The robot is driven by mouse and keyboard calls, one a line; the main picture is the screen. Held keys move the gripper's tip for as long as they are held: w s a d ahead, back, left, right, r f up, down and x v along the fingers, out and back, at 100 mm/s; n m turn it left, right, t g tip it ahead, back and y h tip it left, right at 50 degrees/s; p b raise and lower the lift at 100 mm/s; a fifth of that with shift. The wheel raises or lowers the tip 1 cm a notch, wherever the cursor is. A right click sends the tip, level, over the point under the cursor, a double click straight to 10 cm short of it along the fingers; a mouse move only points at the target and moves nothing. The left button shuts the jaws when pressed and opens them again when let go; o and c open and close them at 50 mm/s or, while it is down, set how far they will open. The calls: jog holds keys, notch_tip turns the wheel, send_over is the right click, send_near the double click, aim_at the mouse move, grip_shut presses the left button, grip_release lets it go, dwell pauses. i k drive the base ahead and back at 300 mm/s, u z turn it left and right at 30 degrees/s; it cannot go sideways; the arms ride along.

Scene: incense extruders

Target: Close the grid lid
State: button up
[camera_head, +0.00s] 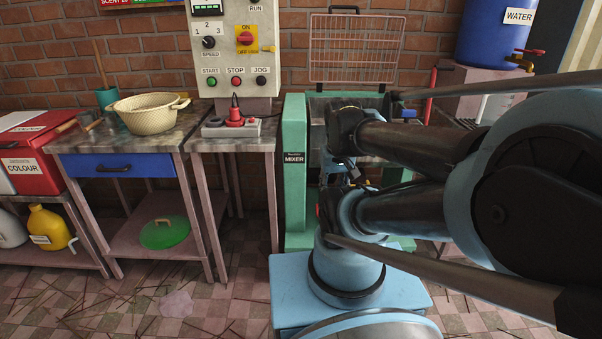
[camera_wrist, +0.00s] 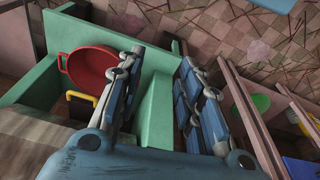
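The grid lid (camera_head: 357,48) is a wire mesh panel with a dark handle on its top edge. In the head view it stands upright, raised at the back of the green mixer (camera_head: 295,190), against the brick wall. My gripper (camera_wrist: 160,62) shows in the wrist view with its two blue fingers apart and nothing held between them. The green mixer frame (camera_wrist: 158,115) shows behind and between the fingers; I cannot tell whether they touch it. In the head view my arm hides the gripper and much of the mixer. The lid is not seen in the wrist view.
A blue water barrel (camera_head: 495,32) is at the right. A red pot (camera_wrist: 88,70) and a yellow handle (camera_wrist: 80,97) show in the wrist view.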

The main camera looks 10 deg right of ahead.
aim_at(319, 84)
jog(key=k, duration=0.65)
jog(key=z, duration=0.5)
jog(key=i, duration=1.1)
jog(key=u, duration=0.25)
